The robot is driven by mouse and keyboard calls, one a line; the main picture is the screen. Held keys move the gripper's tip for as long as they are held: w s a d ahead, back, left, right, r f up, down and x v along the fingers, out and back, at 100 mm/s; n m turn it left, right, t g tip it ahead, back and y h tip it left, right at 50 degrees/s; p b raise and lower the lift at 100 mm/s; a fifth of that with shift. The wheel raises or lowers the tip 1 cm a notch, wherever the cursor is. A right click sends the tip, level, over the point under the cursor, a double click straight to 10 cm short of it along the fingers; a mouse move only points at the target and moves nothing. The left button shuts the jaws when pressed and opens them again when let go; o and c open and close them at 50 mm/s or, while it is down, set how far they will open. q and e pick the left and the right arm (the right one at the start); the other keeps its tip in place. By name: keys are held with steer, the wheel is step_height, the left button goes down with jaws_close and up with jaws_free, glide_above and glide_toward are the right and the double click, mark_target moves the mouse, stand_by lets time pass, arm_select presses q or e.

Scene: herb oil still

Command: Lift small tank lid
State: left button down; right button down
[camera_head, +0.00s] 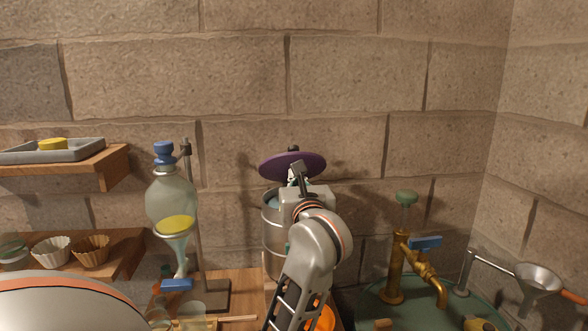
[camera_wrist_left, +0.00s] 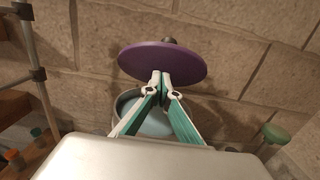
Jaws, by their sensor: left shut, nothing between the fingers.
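The purple lid (camera_head: 293,165) is a round disc with a dark knob, raised and tilted above the small metal tank (camera_head: 272,232). In the left wrist view the lid (camera_wrist_left: 163,60) shows its face towards me, with the knob behind its far edge. The tank (camera_wrist_left: 126,103) is open below it, with pale blue inside. My left gripper (camera_head: 299,168) is shut and empty between the lid and the tank. Its fingertips (camera_wrist_left: 160,76) overlap the lid's lower part; I cannot tell if they touch it. My right gripper is not in view.
A glass flask (camera_head: 171,203) with yellow liquid hangs on a stand left of the tank. Brass taps (camera_head: 397,265) and a metal funnel (camera_head: 538,278) stand to the right. Wall shelves (camera_head: 105,165) are at the left. The stone wall is close behind the lid.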

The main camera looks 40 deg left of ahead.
mark_target(294, 158)
arm_select(q)
steer(key=shift+w+a+r, duration=0.4)
steer(key=shift+a+r, duration=0.05)
steer(key=shift+r, duration=0.2)
steer(key=r, duration=0.1)
steer(key=a+r+p, duration=0.1)
steer(key=w+r+p, duration=0.1)
steer(key=shift+a, duration=0.25)
steer(key=shift+w, duration=0.1)
steer(key=shift+f, duration=0.15)
